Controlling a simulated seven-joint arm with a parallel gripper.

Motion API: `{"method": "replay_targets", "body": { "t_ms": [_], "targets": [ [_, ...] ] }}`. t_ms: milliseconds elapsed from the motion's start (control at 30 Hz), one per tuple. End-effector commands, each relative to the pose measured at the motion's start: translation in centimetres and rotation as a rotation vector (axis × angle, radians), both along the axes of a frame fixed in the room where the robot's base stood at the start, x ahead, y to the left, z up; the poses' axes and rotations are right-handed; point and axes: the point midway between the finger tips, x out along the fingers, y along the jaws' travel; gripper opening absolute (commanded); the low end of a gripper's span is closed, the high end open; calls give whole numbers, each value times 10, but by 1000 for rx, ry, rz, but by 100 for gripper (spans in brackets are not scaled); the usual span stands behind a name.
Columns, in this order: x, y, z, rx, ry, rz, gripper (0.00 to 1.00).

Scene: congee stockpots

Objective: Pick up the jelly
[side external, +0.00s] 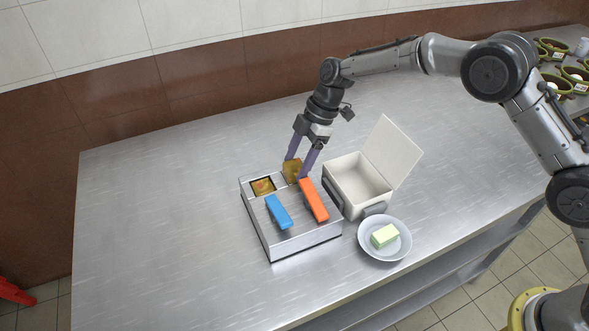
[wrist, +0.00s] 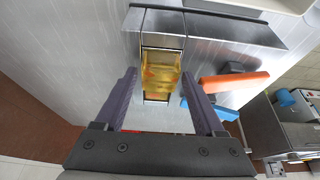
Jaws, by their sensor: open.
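An amber, translucent-looking block, which I take for the jelly (side external: 292,171), stands partly raised at the far slot of a metal two-slot box (side external: 290,247). It also shows in the wrist view (wrist: 160,72). My gripper (side external: 296,167) is open, pointing down, with a finger on either side of this block. In the wrist view, the gripper (wrist: 159,76) has a visible gap to the block on the left and a narrower one on the right. A similar amber piece (side external: 263,186) sits lower in the other slot. Contact cannot be told.
An orange lever (side external: 313,200) and a blue lever (side external: 279,212) stick out over the metal box. A cream box (side external: 353,187) with its lid open stands close on the right. A plate (side external: 384,253) holds a pale yellow-green block (side external: 384,236). The table's left side is clear.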

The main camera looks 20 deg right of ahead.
Motion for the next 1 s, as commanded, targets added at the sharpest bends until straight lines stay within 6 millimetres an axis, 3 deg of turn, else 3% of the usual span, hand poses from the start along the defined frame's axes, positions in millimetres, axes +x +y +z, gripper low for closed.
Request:
{"method": "replay_targets", "body": {
  "t_ms": [267, 667, 1000],
  "targets": [
    [0, 1, -3, 0, 0, 0, 71],
    [0, 1, -2, 0, -1, 0, 0],
    [1, 1, 2, 1, -3, 0, 0]
  ]
}}
